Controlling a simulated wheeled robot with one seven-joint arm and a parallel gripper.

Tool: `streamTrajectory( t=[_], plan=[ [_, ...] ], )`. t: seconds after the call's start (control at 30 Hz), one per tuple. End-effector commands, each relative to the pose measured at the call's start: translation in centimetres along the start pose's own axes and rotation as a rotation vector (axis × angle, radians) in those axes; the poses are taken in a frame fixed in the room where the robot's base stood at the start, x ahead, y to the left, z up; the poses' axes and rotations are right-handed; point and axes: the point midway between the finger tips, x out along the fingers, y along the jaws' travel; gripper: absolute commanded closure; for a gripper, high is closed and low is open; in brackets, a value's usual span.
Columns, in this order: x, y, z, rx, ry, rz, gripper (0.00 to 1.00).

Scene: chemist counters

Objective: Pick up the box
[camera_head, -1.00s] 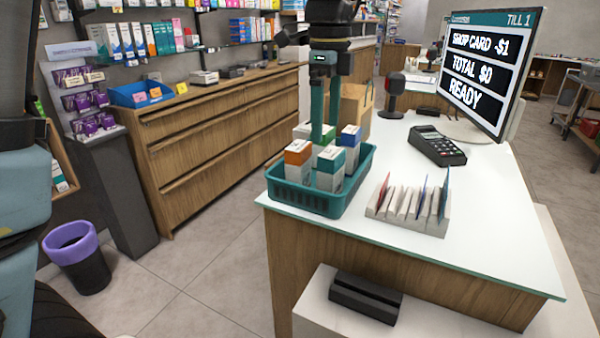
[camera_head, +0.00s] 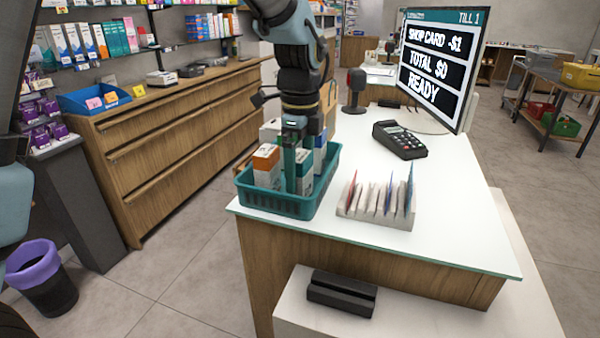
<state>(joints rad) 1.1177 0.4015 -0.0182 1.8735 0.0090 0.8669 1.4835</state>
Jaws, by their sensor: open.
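A teal basket (camera_head: 275,206) stands on the near left corner of the white counter. Several upright boxes are in it: an orange-topped box (camera_head: 266,163) at front left, a teal-topped box (camera_head: 305,170) beside it, a blue-topped box (camera_head: 321,150) behind to the right, and a pale box (camera_head: 270,130) at back left. My gripper (camera_head: 292,188) points straight down into the basket, its teal fingers among the boxes. It is open. It partly hides the teal-topped box, and I cannot tell whether a finger touches it.
A white rack with coloured cards (camera_head: 376,205) stands right of the basket. A card terminal (camera_head: 399,140) and a till screen (camera_head: 433,65) are farther back. A black holder (camera_head: 341,293) sits on the lower front shelf. The counter's front right is clear.

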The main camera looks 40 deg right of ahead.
Motion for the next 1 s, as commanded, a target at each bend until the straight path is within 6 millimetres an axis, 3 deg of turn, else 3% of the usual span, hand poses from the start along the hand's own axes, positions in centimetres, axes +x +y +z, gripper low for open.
streamTrajectory(
  t=[0.33,1.0],
  plan=[
    [0.84,0.01,0.03,-0.001,0.000,-0.001,0.01],
    [0.80,0.01,0.03,-0.001,0.000,0.000,0.77]
  ],
)
